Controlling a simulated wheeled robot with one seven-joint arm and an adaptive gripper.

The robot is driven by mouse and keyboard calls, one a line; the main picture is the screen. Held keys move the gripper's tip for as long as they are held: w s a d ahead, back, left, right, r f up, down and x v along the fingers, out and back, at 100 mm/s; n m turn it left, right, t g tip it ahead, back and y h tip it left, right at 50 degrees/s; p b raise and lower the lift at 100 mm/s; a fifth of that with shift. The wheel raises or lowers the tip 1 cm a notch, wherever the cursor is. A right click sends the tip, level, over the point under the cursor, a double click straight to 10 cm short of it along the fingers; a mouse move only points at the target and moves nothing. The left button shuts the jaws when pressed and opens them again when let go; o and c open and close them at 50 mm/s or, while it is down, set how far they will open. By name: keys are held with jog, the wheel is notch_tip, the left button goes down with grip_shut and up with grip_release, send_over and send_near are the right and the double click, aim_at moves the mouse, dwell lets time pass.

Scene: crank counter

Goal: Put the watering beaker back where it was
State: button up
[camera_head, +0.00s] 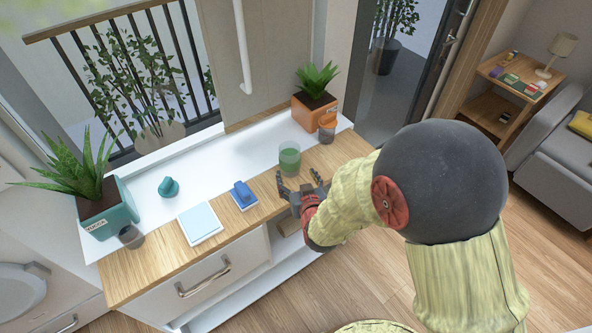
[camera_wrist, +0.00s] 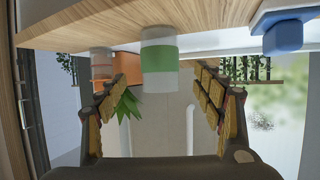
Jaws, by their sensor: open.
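A clear beaker with a green band (camera_head: 289,158) stands on the counter, right of its middle, at the border of the white back strip and the wood. In the wrist view, which is upside down, the green-banded beaker (camera_wrist: 159,65) hangs centred between the fingers. My gripper (camera_head: 300,180) is open and empty at the counter's front edge, its fingers pointing toward the beaker. In the wrist view a finger of my gripper (camera_wrist: 160,82) shows on either side, with no visible contact. A similar cup with an orange band (camera_head: 327,127) stands by the orange planter; it also shows in the wrist view (camera_wrist: 101,66).
The orange planter (camera_head: 314,112) stands at the counter's right end, a teal planter (camera_head: 108,212) and grey cup (camera_head: 131,237) at its left. A blue object (camera_head: 243,193), a pale book (camera_head: 200,222) and a teal item (camera_head: 169,187) lie between. A drawer handle (camera_head: 204,278) protrudes below.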

jog(key=s+d+r+m+g+h, duration=0.1)
jog(key=s+d+r+g, duration=0.2)
jog(key=r, duration=0.4)
jog(key=s+d+r+g, duration=0.1)
jog(key=s+d+r, duration=0.2)
jog(key=d+r, duration=0.3)
jog(key=s+d+r+g+h, duration=0.1)
jog(key=s+d+r, duration=0.3)
jog(key=s, duration=0.6)
jog(key=s+d+r+m+g, duration=0.1)
jog(key=s+d+r, duration=0.3)
jog(key=s, duration=0.7)
jog(key=shift+s+d+g+h, duration=0.15)
jog(key=shift+s+g+h, duration=0.2)
jog(key=shift+g, duration=0.45)
